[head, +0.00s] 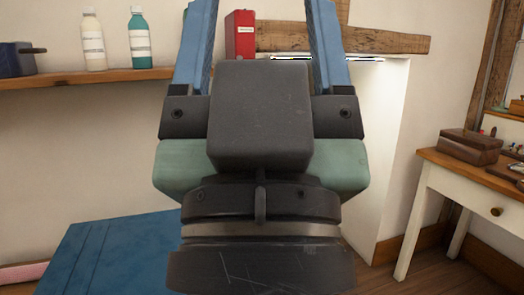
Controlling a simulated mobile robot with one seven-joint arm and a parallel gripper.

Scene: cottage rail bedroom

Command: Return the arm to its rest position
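My gripper (261,25) fills the middle of the head view and points up and away. Its two blue fingers stand wide apart, and nothing shows between the parts of them in view. Their tips are cut off by the top edge of the picture. The dark wrist and the grey-green hand body of my arm are below the fingers. The gripper hides part of the wall and shelf behind it.
A wooden shelf (75,78) at left holds a white bottle (94,45), a teal bottle (139,42) and a dark object (16,60). A red binder (241,36) is behind the fingers. A blue surface (115,260) is lower left. A white table (470,195) with a brown box (469,147) is right.

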